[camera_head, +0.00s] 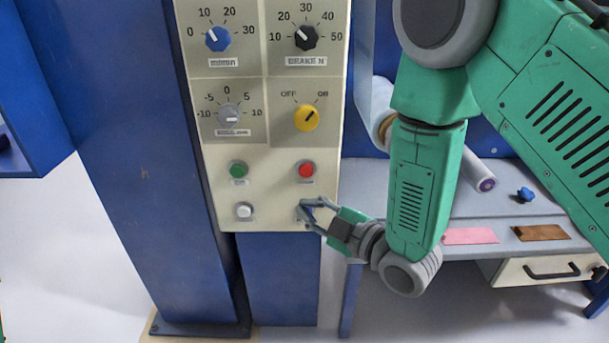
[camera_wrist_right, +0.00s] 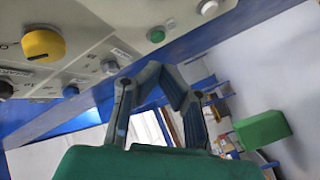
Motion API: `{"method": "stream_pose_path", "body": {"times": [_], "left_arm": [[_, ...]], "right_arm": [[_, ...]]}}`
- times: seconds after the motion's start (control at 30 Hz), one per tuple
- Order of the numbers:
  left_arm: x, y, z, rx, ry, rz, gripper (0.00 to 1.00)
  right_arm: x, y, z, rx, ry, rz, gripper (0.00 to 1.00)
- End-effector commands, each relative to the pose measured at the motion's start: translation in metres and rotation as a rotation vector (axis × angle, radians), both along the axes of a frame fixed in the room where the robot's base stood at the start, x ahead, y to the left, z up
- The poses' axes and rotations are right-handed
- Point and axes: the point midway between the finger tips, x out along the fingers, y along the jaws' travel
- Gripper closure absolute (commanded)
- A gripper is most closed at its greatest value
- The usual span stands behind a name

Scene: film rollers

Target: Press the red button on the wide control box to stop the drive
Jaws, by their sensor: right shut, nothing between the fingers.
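The red button (camera_head: 306,171) is on the lower right of the cream control box (camera_head: 271,190), in the head view. My right gripper (camera_head: 304,209) is shut and empty. In the head view its fingertips appear just below the red button, near the panel's lower right corner; I cannot tell whether they touch the panel. In the wrist view the shut fingers (camera_wrist_right: 153,72) are in front of the tilted panel, and the red button does not show. A green button (camera_head: 237,170) and a white button (camera_head: 244,211) are to the left. My left gripper is not in view.
Above the buttons are a yellow OFF/ON knob (camera_head: 307,118), a grey knob (camera_head: 229,117), a blue knob (camera_head: 217,39) and a black knob (camera_head: 305,38). A blue post (camera_head: 120,120) stands left of the box. A grey table (camera_head: 480,205) is at the right.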

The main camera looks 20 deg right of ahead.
Motion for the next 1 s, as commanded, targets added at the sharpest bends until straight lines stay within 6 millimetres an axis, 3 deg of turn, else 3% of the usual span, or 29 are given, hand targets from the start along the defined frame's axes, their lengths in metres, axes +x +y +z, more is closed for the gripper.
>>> {"method": "stream_pose_path", "body": {"times": [0.17, 0.7, 1.0], "left_arm": [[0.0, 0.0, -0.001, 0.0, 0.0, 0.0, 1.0], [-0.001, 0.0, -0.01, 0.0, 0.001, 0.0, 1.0], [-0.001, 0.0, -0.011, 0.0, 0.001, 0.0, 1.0]], "right_arm": [[0.009, -0.002, 0.0, 0.0, -0.001, -0.001, 1.0], [0.075, -0.021, -0.001, 0.0, 0.0, 0.0, 1.0], [0.084, -0.024, -0.001, 0.0, 0.002, 0.0, 1.0]]}}
